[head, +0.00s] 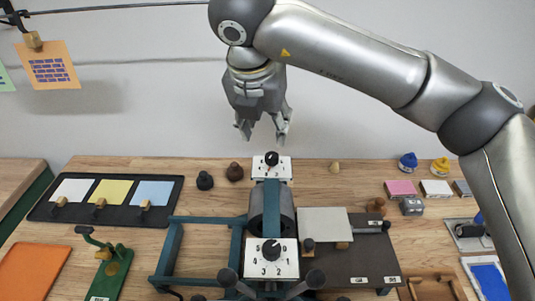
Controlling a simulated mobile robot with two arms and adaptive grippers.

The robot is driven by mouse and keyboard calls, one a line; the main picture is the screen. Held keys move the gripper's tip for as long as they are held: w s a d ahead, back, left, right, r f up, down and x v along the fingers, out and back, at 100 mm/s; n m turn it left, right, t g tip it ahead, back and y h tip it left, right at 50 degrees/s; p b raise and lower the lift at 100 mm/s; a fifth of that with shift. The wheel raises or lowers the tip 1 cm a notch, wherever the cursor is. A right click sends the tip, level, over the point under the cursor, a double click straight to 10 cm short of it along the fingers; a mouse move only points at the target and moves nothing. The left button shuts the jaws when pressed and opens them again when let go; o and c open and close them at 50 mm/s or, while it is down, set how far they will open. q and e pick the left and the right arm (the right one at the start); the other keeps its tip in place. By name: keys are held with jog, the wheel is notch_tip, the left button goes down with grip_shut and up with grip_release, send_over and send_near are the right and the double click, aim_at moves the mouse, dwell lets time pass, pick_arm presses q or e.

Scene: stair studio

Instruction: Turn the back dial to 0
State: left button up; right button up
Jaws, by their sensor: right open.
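The back dial (271,158) is a small black knob on a white numbered plate, at the far end of a green frame with a dark grey drum. Its pointer setting is too small to read. A second, front dial (271,249) is a black knob on a larger white plate with numbers, at the near end of the same frame. My right gripper (263,133) hangs just above the back dial in the picture, pointing down, with its fingers spread and nothing between them. It appears apart from the dial. My left gripper is not in view.
A black tray (44,211) with white, yellow and blue sheets lies at left. Black and brown knobs (235,172) stand just left of the back dial. A dark board (360,262) lies right of the drum. Blue and yellow jars (408,162) stand at the back right.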

aim_at(272, 155)
jog(key=p+x, duration=0.3)
jog(key=x, duration=0.6)
jog(key=shift+s+d, duration=0.1)
jog(key=shift+d, duration=0.05)
jog(key=shift+f, duration=0.35)
jog(key=shift+c, duration=0.3)
jog(key=c, duration=0.9)
jog(key=shift+c, duration=0.3)
